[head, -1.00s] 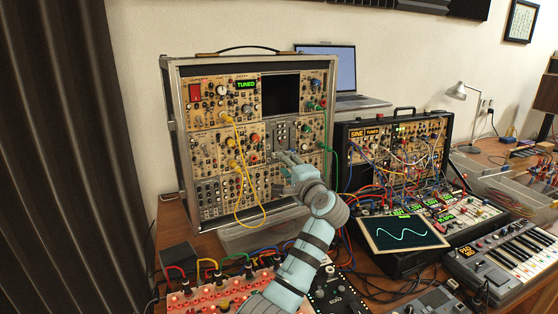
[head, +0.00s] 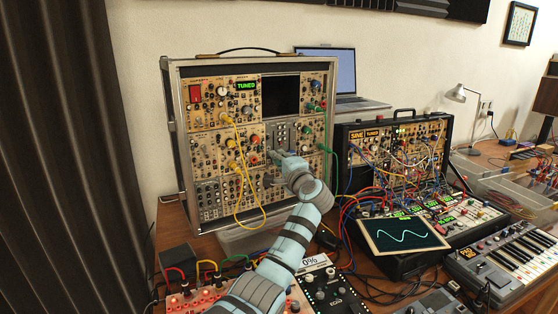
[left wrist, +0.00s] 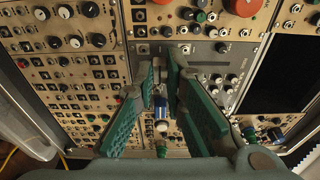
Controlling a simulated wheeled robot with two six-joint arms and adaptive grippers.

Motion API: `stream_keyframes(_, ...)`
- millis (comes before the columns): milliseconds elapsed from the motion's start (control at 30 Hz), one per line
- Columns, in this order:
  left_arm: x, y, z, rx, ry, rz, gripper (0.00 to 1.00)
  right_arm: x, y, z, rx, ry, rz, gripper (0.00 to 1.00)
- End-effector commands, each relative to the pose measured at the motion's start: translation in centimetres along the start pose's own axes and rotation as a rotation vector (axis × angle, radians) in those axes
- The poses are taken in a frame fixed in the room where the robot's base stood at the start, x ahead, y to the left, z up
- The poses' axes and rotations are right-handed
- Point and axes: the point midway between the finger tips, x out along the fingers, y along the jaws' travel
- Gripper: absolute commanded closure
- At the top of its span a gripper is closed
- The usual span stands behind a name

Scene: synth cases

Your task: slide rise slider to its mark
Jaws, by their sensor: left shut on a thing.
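The grey slider module (head: 281,132) sits in the upright synth case (head: 218,120), right of its middle. My left gripper (head: 276,156) is at the lower part of this module in the head view. In the left wrist view my left gripper (left wrist: 161,84) has its green fingers closed in around a small slider cap (left wrist: 159,91), and the grey panel (left wrist: 205,58) lies behind. The fingers hide much of the slider's track. I cannot read its name or see its mark. My right gripper is not in view.
Yellow cables (head: 243,195) hang left of my arm and a green cable (head: 332,160) hangs to its right. A blue and white knob (left wrist: 162,127) stands close to the fingers. A second synth case (head: 395,150) and a scope screen (head: 403,234) stand at right.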

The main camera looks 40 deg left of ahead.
Motion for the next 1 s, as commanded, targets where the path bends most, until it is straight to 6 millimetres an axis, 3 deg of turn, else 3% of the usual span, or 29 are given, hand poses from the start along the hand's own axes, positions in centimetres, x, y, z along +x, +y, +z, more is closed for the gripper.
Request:
stream_keyframes(233, 0.0, -1.1, 0.0, 0.0, 0.0, 0.0, 1.0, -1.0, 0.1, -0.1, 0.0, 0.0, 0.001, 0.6)
stream_keyframes(533, 0.0, -7.1, 0.0, -0.002, 0.0, -0.001, 1.0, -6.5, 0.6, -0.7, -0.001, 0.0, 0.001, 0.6)
stream_keyframes(867, 0.0, -7.2, 0.0, -0.002, 0.001, -0.006, 1.0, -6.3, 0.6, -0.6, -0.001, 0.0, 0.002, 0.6)
stream_keyframes(900, 0.0, -7.2, 0.0, -0.002, 0.001, -0.006, 0.83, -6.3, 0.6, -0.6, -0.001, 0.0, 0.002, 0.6)
stream_keyframes(1000, 0.0, -7.2, 0.0, -0.002, 0.0, -0.005, 0.68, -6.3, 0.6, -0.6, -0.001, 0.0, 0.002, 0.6)
